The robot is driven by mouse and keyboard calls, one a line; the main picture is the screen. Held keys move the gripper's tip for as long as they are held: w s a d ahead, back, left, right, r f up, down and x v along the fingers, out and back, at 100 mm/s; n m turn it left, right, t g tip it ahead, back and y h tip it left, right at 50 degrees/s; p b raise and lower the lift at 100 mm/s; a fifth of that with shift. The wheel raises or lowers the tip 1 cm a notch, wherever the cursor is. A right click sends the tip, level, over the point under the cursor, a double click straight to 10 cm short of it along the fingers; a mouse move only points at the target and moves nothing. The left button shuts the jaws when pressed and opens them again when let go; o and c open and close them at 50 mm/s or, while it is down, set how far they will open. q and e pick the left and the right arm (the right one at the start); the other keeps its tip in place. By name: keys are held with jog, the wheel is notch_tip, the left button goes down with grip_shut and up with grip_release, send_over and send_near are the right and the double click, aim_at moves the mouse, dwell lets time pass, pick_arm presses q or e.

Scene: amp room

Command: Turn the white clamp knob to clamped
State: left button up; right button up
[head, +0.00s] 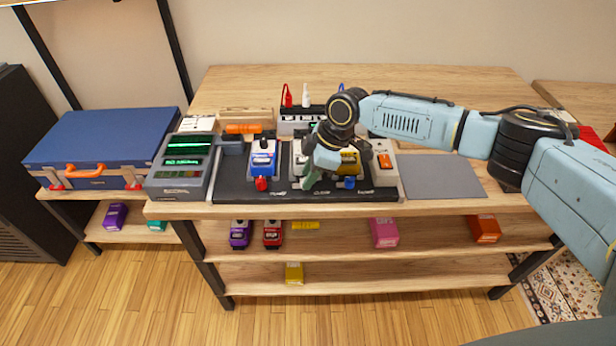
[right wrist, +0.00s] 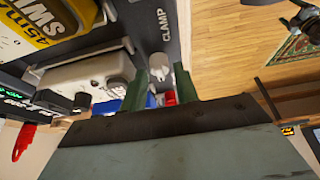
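The white clamp knob (right wrist: 158,63) shows in the right wrist view beside the printed word CLAMP on a dark board. My right gripper (right wrist: 162,82) has its two green fingers on either side of the knob, with the knob between them. The fingers stand apart, but I cannot tell whether both touch it. In the head view my right gripper (head: 309,183) reaches down to the front strip of the black pedalboard (head: 235,188), and it hides the knob there. My left gripper is not in view.
A blue pedal (head: 262,160) stands left of my gripper, and a yellow pedal (head: 350,163) stands close on its right. A grey tester box (head: 181,168) and a blue case (head: 104,140) are further left. A bare grey mat (head: 440,176) lies right of the board.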

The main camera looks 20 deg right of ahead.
jog(key=shift+a+f, duration=0.2)
jog(key=shift+f, duration=0.3)
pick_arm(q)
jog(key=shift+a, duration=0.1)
